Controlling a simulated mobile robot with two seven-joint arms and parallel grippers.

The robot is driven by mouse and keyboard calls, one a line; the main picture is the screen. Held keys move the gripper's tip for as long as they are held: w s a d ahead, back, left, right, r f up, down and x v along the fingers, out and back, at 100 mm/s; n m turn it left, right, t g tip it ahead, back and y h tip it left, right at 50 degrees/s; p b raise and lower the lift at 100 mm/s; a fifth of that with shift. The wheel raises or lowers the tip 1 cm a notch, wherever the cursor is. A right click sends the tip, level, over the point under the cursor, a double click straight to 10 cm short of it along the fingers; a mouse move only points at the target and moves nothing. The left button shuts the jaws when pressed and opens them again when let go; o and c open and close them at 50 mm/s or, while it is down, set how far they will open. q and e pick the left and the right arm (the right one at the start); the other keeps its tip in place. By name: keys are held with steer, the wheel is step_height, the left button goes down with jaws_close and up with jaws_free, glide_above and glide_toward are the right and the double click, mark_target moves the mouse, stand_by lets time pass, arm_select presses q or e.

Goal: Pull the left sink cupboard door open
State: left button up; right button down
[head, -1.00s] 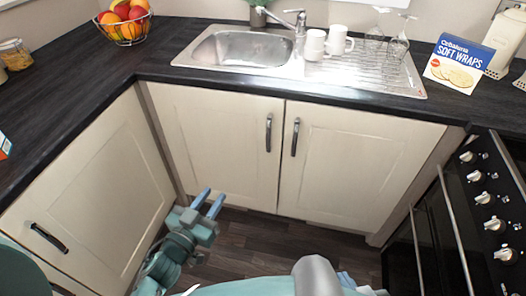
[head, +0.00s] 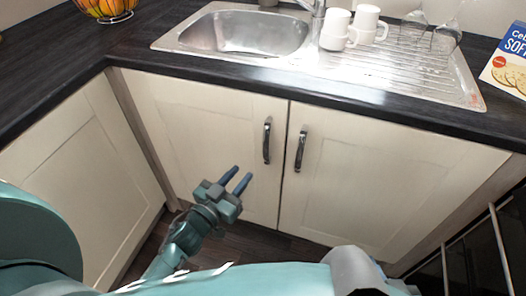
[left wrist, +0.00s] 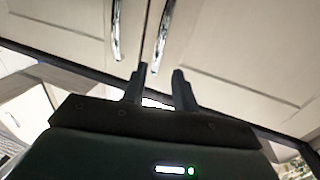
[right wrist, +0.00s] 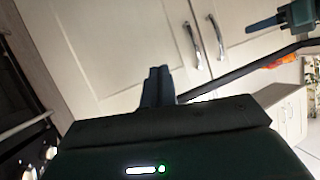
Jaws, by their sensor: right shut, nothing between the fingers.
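The left sink cupboard door (head: 190,130) is cream and closed, with a dark, shiny vertical handle (head: 267,140) near its right edge. My left gripper (head: 241,174) is open and empty in front of this door, below and left of the handle, with its fingers pointing up towards it. The left wrist view shows two handles beyond the spread fingers (left wrist: 157,73); the left door's handle (left wrist: 161,38) appears on the right in this inverted view, apart from the fingers. My right gripper (right wrist: 158,70) is shut and empty, facing the cupboard fronts.
The right sink door (head: 365,180) is closed beside it, with its own handle (head: 300,150). The dark worktop (head: 75,85) overhangs the doors. A side cupboard (head: 85,185) stands at left, and the black oven (head: 485,250) at right.

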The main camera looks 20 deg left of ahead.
arm_select(q)
steer(key=b, duration=0.1)
glide_above(263, 149)
steer(key=s+d, duration=0.1)
steer(key=s, duration=0.4)
steer(key=shift+d, duration=0.2)
jaws_close()
